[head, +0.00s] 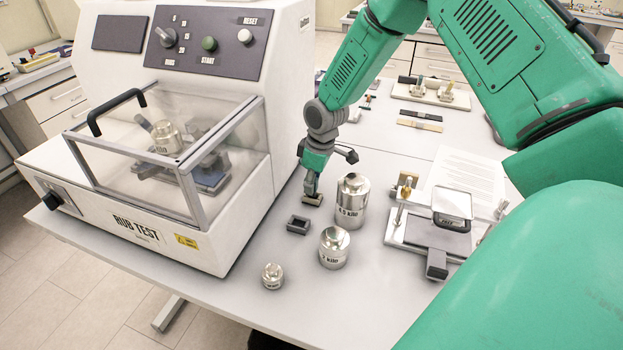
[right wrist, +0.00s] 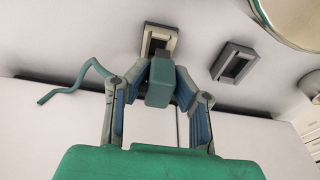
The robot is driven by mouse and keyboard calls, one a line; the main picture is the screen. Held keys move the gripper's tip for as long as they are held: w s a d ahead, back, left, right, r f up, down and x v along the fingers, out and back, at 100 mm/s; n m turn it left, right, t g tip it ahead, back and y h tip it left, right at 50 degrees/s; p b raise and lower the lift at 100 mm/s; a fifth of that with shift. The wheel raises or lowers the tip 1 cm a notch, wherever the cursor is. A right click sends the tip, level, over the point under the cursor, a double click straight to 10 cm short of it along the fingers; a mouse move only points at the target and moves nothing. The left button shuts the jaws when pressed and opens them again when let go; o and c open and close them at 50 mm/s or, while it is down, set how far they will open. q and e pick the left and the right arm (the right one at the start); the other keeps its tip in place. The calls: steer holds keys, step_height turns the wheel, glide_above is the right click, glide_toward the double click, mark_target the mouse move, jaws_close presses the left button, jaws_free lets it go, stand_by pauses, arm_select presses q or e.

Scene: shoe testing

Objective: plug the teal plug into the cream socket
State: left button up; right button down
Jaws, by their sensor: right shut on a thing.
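My right gripper (head: 312,185) points down at the table beside the rub test machine. In the right wrist view its two fingers (right wrist: 160,85) are shut on the teal plug (right wrist: 158,88), whose teal cable (right wrist: 82,76) curls off to the left. The cream socket (right wrist: 172,34) is a small rectangular frame with a dark opening, just past the plug's tip. In the head view the cream socket (head: 313,201) lies right under the fingertips. The plug's tip overlaps the socket's near side in the picture; I cannot tell whether they touch. My left gripper is not in view.
A dark grey socket (head: 298,225) lies close by, also in the right wrist view (right wrist: 233,63). Metal weights (head: 351,201), (head: 334,248) and (head: 272,276) stand nearby. The rub test machine (head: 130,220) is left; a metal fixture (head: 430,235) is right.

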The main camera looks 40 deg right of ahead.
steer(key=shift+d+f, duration=0.2)
steer(key=shift+d, duration=0.65)
steer(key=shift+a+r+p, duration=0.15)
steer(key=shift+a+p, duration=0.15)
steer(key=shift+a, duration=0.4)
steer(key=shift+d, duration=0.1)
stand_by(0.5)
steer(key=shift+f, duration=0.5)
steer(key=shift+f+b, duration=0.35)
steer(key=shift+f, duration=0.05)
steer(key=c, duration=1.3)
jaws_free()
